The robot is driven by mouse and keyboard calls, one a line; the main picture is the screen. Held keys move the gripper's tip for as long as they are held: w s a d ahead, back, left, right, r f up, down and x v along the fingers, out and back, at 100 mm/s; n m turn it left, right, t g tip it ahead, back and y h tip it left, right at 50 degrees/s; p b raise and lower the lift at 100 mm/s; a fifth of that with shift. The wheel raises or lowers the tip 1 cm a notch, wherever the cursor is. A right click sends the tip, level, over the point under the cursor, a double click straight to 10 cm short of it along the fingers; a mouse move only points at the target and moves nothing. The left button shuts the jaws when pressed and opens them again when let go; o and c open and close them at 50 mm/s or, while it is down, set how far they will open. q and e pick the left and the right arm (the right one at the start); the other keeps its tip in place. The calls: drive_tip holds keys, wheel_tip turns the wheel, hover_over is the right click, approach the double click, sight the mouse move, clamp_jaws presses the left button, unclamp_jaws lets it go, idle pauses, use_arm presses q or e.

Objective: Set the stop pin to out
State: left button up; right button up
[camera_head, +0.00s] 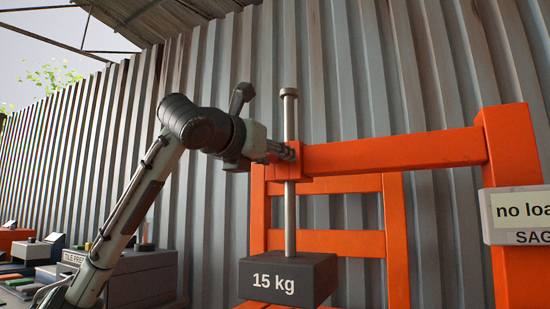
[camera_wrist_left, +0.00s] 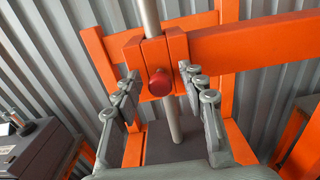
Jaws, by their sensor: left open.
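The stop pin shows as a round red knob (camera_wrist_left: 159,82) on the front of an orange guide block (camera_wrist_left: 130,52) in the left wrist view. In the head view my gripper hides the knob. A steel rod (camera_head: 290,215) runs upright through the guide block and joins a dark 15 kg weight (camera_head: 288,278) below. My left gripper (camera_head: 290,152) is at the guide block in the head view. In the left wrist view its open fingers (camera_wrist_left: 165,88) stand on either side of the knob, apart from it. My right gripper is not in view.
An orange frame (camera_head: 400,152) carries the guide block on a horizontal arm. A sign reading "no loa…" and "SAG" (camera_head: 518,214) hangs at the right. Grey boxes (camera_head: 140,275) and other items stand at lower left. A corrugated metal wall (camera_head: 225,60) is behind.

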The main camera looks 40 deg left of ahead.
use_arm(q)
drive_tip(key=shift+w, duration=0.2)
drive_tip(key=shift+c, duration=0.3)
clamp_jaws()
